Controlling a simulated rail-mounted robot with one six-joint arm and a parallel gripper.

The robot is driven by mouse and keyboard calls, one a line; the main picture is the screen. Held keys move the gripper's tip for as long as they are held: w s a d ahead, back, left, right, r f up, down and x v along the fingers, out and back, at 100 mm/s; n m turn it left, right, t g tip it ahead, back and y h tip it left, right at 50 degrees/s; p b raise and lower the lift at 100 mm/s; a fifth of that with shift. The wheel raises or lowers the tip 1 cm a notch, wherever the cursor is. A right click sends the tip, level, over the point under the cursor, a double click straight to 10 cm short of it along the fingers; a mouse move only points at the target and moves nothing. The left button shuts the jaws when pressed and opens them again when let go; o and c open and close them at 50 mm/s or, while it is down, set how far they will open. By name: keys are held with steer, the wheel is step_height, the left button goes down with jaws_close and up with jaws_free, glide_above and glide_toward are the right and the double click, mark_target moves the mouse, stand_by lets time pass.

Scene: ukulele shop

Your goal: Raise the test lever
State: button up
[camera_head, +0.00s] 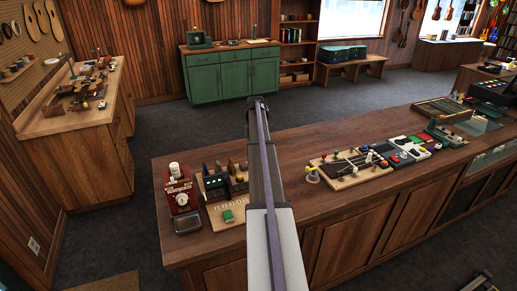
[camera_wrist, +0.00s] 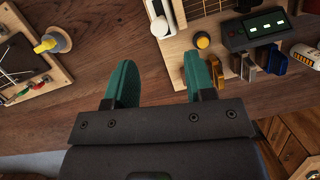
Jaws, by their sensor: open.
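My gripper (camera_wrist: 160,62) is open in the wrist view, with two green fingers apart and nothing between them. Wooden counter surface shows behind them. A pale bar (camera_wrist: 160,20) at the top edge, beside a wooden board (camera_wrist: 178,46), lies just beyond the fingertips. It may be the test lever, but I cannot tell. The board carries a yellow button (camera_wrist: 202,40) and a dark box with green displays (camera_wrist: 252,29). In the head view my arm crosses the counter (camera_head: 240,240) and hides part of it; I cannot make out the fingers there.
A red device (camera_head: 181,190) and a wooden board (camera_head: 226,212) stand left of my arm. That knob (camera_wrist: 52,41) also shows in the wrist view. Counter between the boards is bare.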

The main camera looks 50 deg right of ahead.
steer(key=shift+f, duration=0.1)
